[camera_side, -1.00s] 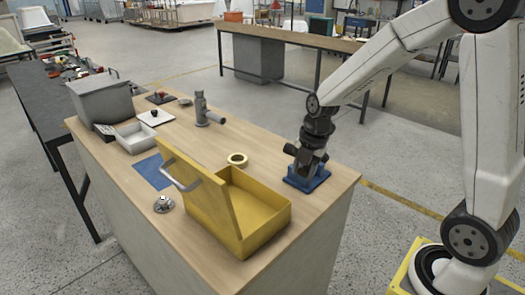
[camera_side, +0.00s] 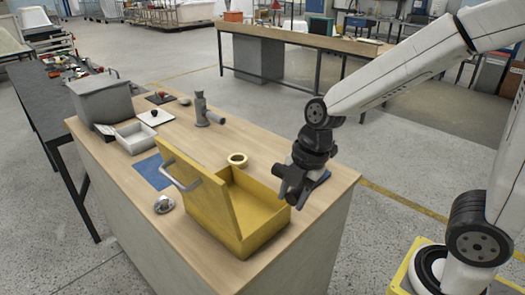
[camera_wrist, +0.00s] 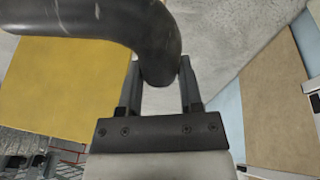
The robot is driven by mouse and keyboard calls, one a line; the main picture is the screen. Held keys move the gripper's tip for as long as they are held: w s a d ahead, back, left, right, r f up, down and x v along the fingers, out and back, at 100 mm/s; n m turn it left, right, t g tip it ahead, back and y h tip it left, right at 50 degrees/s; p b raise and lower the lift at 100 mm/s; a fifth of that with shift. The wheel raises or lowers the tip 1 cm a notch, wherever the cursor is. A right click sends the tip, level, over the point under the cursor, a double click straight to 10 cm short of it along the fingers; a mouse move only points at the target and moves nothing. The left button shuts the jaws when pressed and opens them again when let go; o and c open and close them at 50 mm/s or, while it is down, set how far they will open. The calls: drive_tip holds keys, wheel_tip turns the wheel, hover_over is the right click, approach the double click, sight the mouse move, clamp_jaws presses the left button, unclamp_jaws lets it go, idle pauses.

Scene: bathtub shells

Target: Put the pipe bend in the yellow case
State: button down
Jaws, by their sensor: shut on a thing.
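My gripper (camera_side: 297,197) is shut on the dark grey pipe bend (camera_wrist: 120,18), which curves across the top of the wrist view with one end between the fingers. In the side view my gripper is above the table, by the right end of the yellow case (camera_side: 265,236). The pipe bend is hard to tell from the dark gripper there. The case is open, with its lid (camera_side: 198,190) standing up on its left side and its visible floor bare. A yellow surface (camera_wrist: 50,85) fills the left of the wrist view.
A tape roll (camera_side: 238,160) lies behind the case. A grey pipe fitting (camera_side: 202,112), a white tray (camera_side: 137,138), a grey bin (camera_side: 104,100), a blue mat (camera_side: 151,172) and a small metal part (camera_side: 164,204) are farther left.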

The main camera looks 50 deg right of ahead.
drive_tip(key=shift+w+a+f, duration=0.35)
drive_tip(key=shift+w+f, duration=1.2)
drive_tip(key=shift+w, duration=0.65)
drive_tip(key=shift+w+a+f, duration=0.4)
drive_tip(key=shift+w+f, duration=1.15)
drive_tip(key=shift+w, duration=0.6)
drive_tip(key=shift+w+a+f, duration=0.35)
drive_tip(key=shift+w+f, duration=1.2)
drive_tip(key=shift+w, duration=0.65)
drive_tip(key=shift+w+f, duration=0.1)
drive_tip(key=shift+w+f, duration=0.15)
drive_tip(key=shift+f, duration=1.55)
drive_tip(key=shift+f, duration=0.6)
